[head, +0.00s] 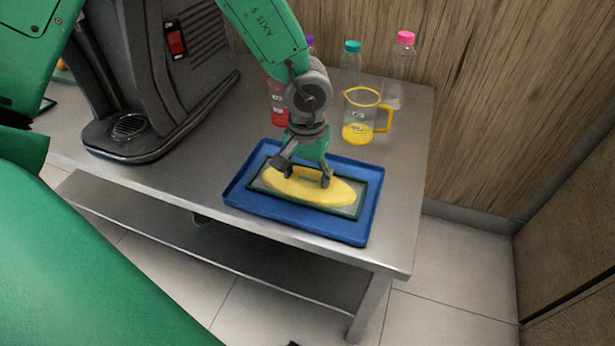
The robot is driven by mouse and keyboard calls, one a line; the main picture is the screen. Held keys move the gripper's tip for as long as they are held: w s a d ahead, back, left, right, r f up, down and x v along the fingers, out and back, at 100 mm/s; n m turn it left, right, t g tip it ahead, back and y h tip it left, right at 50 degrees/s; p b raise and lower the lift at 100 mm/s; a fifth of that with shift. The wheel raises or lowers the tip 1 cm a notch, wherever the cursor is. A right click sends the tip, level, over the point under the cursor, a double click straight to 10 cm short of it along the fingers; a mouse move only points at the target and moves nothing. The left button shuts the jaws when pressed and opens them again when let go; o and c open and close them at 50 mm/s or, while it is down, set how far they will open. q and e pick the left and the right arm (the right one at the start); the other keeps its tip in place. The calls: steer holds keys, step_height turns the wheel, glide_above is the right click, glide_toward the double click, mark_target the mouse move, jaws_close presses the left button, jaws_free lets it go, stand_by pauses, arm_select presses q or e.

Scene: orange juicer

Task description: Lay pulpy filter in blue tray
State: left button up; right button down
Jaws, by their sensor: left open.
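The blue tray (357,236) lies on the metal table near its front right corner. The pulpy filter (315,190), a flat dark-green-framed piece covered with yellow pulp, lies inside the tray. My left gripper (301,177) points down over the filter, with its fingers spread apart at the pulp. Whether the fingertips touch the filter cannot be told. The gripper and wrist hide part of the filter's back edge. My right gripper is not in view.
The grey juicer machine (150,80) stands at the left. A jug (360,110) with yellow juice and capped bottles (403,65) stand behind the tray, near the wooden wall. The tabletop (405,170) right of the tray is clear.

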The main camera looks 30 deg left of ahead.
mark_target(307, 179)
arm_select(q)
step_height(307, 179, up, 12)
steer(key=p, duration=0.4)
steer(key=shift+f, duration=0.2)
